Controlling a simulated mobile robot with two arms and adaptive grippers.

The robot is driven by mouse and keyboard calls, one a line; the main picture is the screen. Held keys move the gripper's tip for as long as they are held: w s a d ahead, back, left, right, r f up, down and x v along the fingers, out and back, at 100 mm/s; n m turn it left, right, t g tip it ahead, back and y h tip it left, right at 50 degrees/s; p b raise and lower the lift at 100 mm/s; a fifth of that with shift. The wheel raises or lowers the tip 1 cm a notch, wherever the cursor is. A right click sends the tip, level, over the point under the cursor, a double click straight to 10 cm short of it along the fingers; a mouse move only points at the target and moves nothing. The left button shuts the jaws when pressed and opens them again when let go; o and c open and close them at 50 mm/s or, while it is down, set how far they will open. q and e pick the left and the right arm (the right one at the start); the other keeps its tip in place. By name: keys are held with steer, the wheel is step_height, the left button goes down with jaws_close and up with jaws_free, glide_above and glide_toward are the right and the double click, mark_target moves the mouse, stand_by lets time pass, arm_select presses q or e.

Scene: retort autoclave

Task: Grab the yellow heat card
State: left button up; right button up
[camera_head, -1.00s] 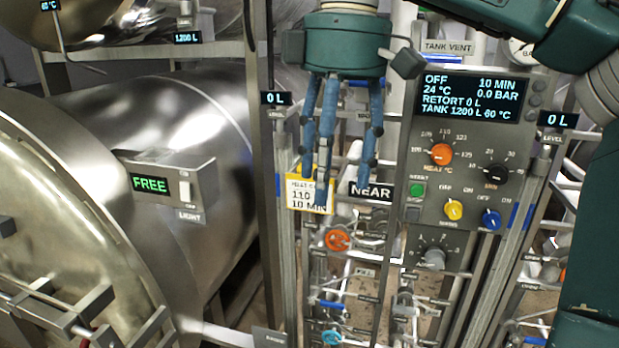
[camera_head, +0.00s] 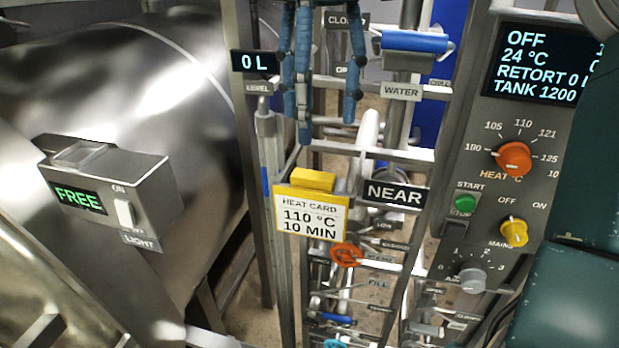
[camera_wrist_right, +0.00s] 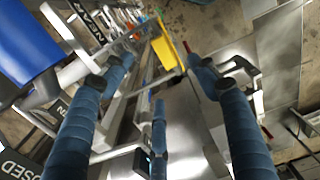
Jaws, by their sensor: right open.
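The yellow heat card (camera_head: 312,207) reads 110 °C, 10 MIN, and has a yellow block along its top. It sits at a metal post left of the NEAR label, in the middle of the head view. My right gripper (camera_head: 326,112) is open and empty, its blue fingers pointing down above the card, a gap between them in the picture. In the right wrist view the card (camera_wrist_right: 165,45) shows edge-on beyond the spread fingers (camera_wrist_right: 158,75). My left gripper is in neither view.
The control panel (camera_head: 480,160) with knobs stands right of the card. A steel vessel with the FREE light box (camera_head: 110,190) is at the left. An orange valve wheel (camera_head: 346,254) and pipes lie below the card. A WATER label and blue handle (camera_head: 415,42) are above right.

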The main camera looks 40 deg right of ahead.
mark_target(314, 173)
steer(key=shift+s+a+f, duration=0.1)
steer(key=shift+s+f, duration=0.05)
steer(key=shift+f, duration=0.05)
steer(key=f, duration=0.4)
steer(key=shift+s+a+f+p, duration=0.1)
steer(key=shift+s+f+p, duration=0.1)
steer(key=shift+f+p, duration=0.1)
steer(key=shift+w+f+p, duration=0.15)
steer(key=shift+f+p, duration=0.2)
steer(key=shift+f, duration=0.25)
step_height(314, 173, down, 4)
steer(key=shift+r+p, duration=0.25)
steer(key=shift+p, duration=0.4)
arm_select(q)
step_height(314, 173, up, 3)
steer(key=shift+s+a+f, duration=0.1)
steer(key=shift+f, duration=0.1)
arm_select(e)
steer(key=shift+f, duration=0.35)
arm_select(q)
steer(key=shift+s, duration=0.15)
arm_select(e)
steer(key=c, duration=1.2)
